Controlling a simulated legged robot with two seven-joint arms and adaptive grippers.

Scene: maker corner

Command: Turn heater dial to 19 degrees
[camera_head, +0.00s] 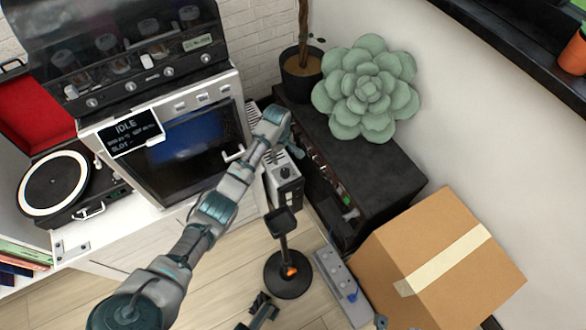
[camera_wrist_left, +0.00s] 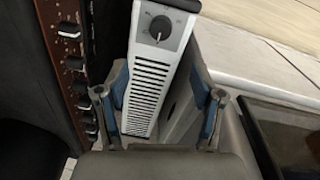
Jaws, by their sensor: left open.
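The heater (camera_head: 284,190) is a narrow white box with a slotted grille, standing beside the oven cabinet. Its round dark dial (camera_head: 285,173) shows near the front end. In the left wrist view the dial (camera_wrist_left: 161,28) sits beyond the grille, with a thin light pointer line; its scale numbers are too small to read. My left gripper (camera_head: 286,143) is over the rear part of the heater, short of the dial. In the wrist view its two blue-padded fingers (camera_wrist_left: 161,97) are spread apart, with the heater's grille showing between them. Nothing is held.
A black cabinet (camera_head: 395,184) with a knobbed front stands close on the right of the heater. The oven (camera_head: 205,176) is on the left. A black stand (camera_head: 287,274), a power strip (camera_head: 337,283) and a cardboard box (camera_head: 415,255) are on the floor nearby.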

